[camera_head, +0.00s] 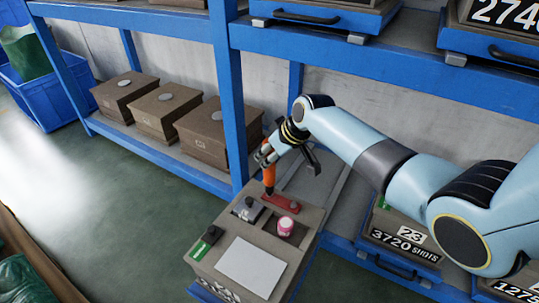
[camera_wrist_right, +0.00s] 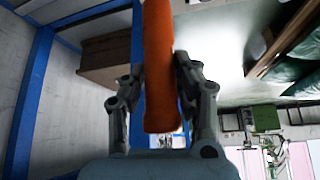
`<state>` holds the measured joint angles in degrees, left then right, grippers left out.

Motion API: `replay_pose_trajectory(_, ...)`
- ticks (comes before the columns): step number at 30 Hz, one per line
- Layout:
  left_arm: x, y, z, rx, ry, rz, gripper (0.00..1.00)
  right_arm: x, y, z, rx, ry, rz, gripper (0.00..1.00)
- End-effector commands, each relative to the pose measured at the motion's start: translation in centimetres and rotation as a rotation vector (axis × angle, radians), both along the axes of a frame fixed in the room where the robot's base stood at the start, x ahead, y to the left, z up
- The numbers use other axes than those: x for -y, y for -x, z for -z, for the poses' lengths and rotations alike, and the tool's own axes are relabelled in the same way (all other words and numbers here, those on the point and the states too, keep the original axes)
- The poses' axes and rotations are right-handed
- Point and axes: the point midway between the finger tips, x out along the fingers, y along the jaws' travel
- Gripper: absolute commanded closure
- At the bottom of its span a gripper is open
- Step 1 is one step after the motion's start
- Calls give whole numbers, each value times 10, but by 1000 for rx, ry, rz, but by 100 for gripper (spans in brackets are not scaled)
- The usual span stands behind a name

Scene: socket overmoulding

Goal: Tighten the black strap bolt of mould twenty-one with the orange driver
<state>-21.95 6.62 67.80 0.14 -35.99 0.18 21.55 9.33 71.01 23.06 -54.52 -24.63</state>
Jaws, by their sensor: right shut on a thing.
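My right gripper (camera_head: 268,154) is shut on the orange driver (camera_head: 269,176). The driver hangs nearly upright with its dark tip pointing down, over the far part of a brown mould box (camera_head: 225,262). In the right wrist view the orange driver (camera_wrist_right: 160,65) stands between the two fingers of my right gripper (camera_wrist_right: 162,85). The tip looks close to the box top, between a grey block (camera_head: 247,209) with a dark top and a red bar (camera_head: 280,202); I cannot tell whether it touches. I cannot single out the black strap bolt, and the box's number is not readable. My left gripper is not in view.
A blue rack post (camera_head: 229,105) stands just behind. Brown boxes (camera_head: 217,132) line the shelf at left. Mould 23 (camera_head: 405,246) sits at right.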

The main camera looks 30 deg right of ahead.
Motion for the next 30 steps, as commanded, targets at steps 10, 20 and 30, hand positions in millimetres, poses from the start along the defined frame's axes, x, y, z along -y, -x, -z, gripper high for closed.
replay_pose_trajectory(10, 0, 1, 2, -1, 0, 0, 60, 0, -1, 1, 2, -1, 0, 100)
replay_pose_trajectory(20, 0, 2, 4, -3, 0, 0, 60, 0, -1, 5, 3, -1, 0, 100)
replay_pose_trajectory(30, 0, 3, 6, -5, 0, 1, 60, 0, -1, 9, 3, -1, 0, 100)
